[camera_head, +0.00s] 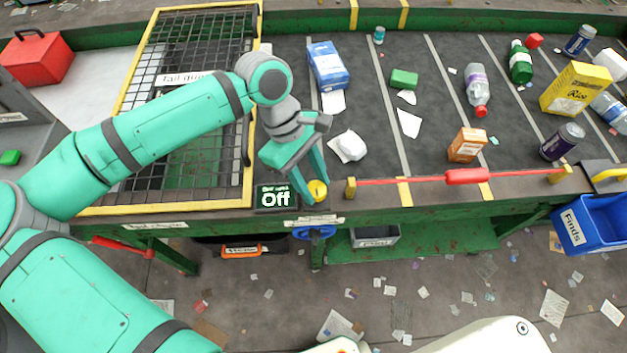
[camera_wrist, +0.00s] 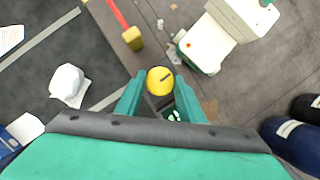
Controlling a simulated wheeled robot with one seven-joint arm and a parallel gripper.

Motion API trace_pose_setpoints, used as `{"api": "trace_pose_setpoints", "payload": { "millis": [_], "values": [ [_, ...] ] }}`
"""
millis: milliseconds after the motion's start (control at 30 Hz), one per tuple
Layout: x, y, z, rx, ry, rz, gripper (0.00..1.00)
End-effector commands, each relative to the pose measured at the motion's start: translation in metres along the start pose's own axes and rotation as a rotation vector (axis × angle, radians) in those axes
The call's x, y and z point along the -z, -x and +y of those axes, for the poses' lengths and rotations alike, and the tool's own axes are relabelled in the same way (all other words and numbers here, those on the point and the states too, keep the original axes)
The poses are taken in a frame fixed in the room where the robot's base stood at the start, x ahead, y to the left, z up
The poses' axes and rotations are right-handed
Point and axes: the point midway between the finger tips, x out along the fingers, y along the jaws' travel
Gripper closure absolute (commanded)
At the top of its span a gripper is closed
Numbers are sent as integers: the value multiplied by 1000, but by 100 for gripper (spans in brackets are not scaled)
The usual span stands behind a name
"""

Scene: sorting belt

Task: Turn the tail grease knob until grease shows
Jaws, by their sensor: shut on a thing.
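A label plate below the knob is too small to read. I see no grease in either view.
A red pull cord (camera_head: 467,176) runs along the belt edge right of the knob. The tail guard mesh (camera_head: 190,100) stands to the left. Bottles, boxes and cans lie on the belt. A blue Finds bin (camera_head: 588,226) hangs at the right.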

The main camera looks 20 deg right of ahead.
Motion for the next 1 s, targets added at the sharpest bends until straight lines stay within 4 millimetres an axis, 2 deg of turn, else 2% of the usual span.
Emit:
{"api": "trace_pose_setpoints", "payload": {
  "millis": [233,267,333,733,867,1000],
  "values": [
    [1,0,0,-2,1,1,87],
    [1,0,0,-2,1,1,63],
    [1,0,0,-2,2,1,46],
    [1,6,0,-1,2,1,46],
    [1,23,1,-3,3,2,46],
    [1,50,1,-3,3,3,46]
  ]
}}
